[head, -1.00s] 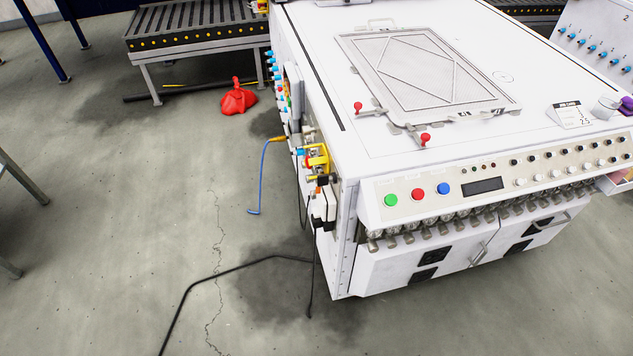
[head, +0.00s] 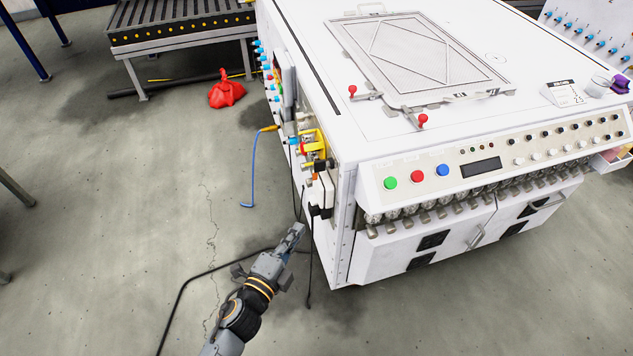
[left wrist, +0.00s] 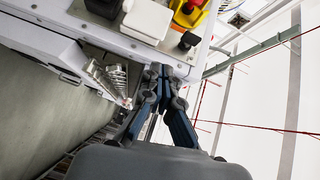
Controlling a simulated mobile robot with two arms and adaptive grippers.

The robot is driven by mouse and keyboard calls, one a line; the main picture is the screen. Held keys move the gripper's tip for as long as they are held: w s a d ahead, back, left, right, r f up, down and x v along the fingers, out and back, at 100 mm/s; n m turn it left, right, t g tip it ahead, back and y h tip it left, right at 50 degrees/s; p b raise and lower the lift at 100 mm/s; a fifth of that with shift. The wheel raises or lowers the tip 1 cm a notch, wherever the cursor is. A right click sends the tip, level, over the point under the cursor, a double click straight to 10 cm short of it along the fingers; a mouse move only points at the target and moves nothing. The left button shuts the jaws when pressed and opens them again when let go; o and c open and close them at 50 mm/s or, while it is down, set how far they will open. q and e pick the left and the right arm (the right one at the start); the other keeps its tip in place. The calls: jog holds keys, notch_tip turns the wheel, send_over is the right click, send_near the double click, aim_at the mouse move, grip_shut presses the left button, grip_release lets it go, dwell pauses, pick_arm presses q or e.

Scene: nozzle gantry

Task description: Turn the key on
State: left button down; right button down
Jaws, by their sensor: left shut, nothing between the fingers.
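My left gripper (head: 297,233) is shut and empty. It is in front of the left side of the white machine (head: 345,225), below the fittings on that side. In the left wrist view the closed fingertips (left wrist: 160,72) are close to the panel's edge, below a white box (left wrist: 147,20). A yellow fitting (head: 316,143) with red on it is on the side; it also shows in the left wrist view (left wrist: 202,17). A black knob (left wrist: 189,40) is beside it. I cannot make out a key for certain. My right gripper is out of view.
A black cable (head: 210,266) runs over the floor behind my left arm. A red cloth-like heap (head: 226,92) lies near the roller conveyor (head: 185,30). The floor at left is mostly clear.

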pick_arm(q)
jog(key=r, duration=0.2)
jog(key=d+r+m+h, duration=0.1)
jog(key=shift+r+m, duration=0.3)
jog(key=shift+r, duration=0.05)
send_near(324, 170)
jog(key=d+x, duration=0.1)
jog(key=x, duration=0.4)
jog(key=shift+w+a+p, duration=0.3)
